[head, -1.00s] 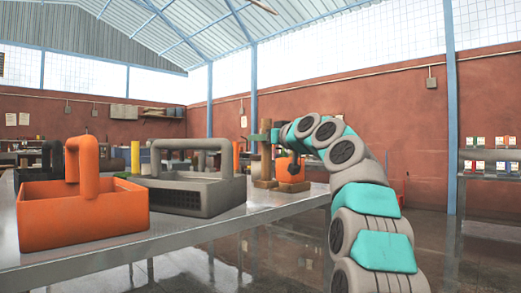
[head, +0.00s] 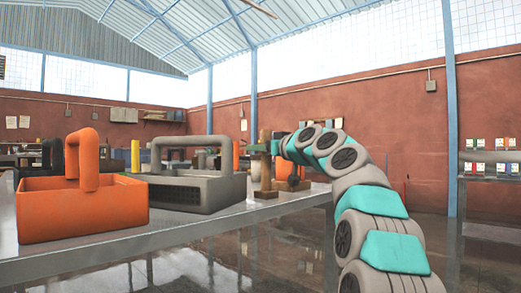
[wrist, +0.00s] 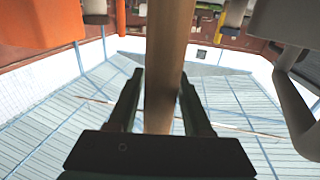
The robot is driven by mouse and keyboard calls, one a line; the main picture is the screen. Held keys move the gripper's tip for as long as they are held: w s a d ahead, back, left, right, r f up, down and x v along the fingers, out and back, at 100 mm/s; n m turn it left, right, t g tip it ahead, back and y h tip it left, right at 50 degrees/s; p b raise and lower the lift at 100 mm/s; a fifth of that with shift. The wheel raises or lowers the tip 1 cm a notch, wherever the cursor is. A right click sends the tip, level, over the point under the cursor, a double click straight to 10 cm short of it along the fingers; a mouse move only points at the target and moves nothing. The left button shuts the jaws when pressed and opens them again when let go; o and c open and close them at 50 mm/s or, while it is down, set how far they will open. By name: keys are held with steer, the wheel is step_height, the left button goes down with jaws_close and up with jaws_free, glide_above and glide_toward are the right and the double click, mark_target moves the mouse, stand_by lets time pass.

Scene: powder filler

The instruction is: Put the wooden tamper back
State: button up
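The wooden tamper (head: 265,172) is upright near the right end of the table in the head view, with its wider foot low at the tabletop. I cannot tell whether the foot touches the surface. My gripper (head: 263,147) is around its upper shaft. In the wrist view the brown shaft (wrist: 168,50) runs between the two fingers of my gripper (wrist: 160,85), which look closed on it. The tamper's foot is out of the wrist view.
An orange pot-like object (head: 285,168) stands close behind the tamper. On the metal table (head: 190,222), a grey handled box (head: 205,192) and an orange handled box (head: 80,210) stand to the left. The table's front edge is close to the tamper.

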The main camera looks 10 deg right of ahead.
steer(key=shift+o, duration=1.1)
steer(key=shift+r, duration=0.15)
steer(key=b+v, duration=0.1)
steer(key=v, duration=1.1)
